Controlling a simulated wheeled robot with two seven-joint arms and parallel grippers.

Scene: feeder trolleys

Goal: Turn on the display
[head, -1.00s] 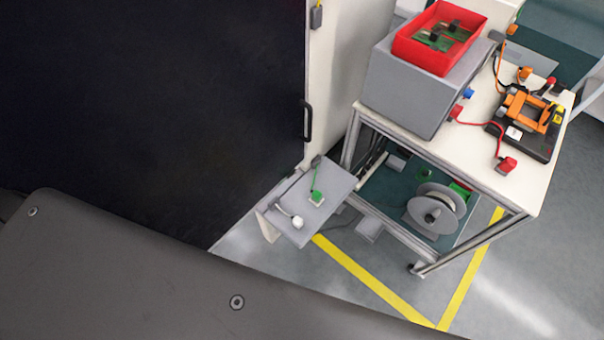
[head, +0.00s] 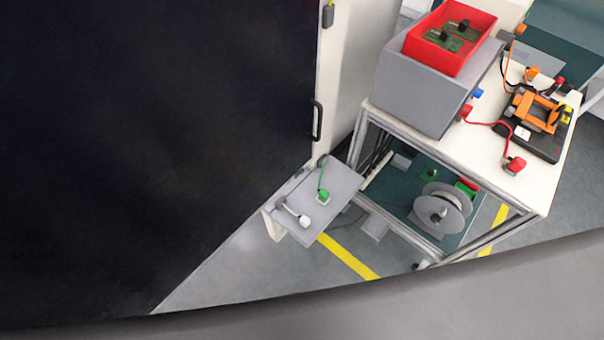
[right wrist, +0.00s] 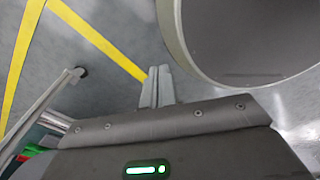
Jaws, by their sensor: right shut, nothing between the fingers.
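No lit screen shows in the head view, and I cannot tell which thing is the display. A small grey panel (head: 335,185) sticks out low beside the dark cabinet. It bears a green button or plug (head: 323,196) and a white knob-like part (head: 304,221). A grey box (head: 425,98) stands on the trolley, with a blue part and a red part at its right side. My right gripper (right wrist: 156,78) shows in the right wrist view, shut and empty over the floor. My left gripper is not in view.
The dark cabinet front (head: 150,130) fills the left, with a black handle (head: 317,120). The trolley (head: 537,190) carries a red bin (head: 450,60), an orange-and-black device (head: 537,115) and, below, a reel (head: 440,210). Yellow floor lines (right wrist: 100,40) cross open floor.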

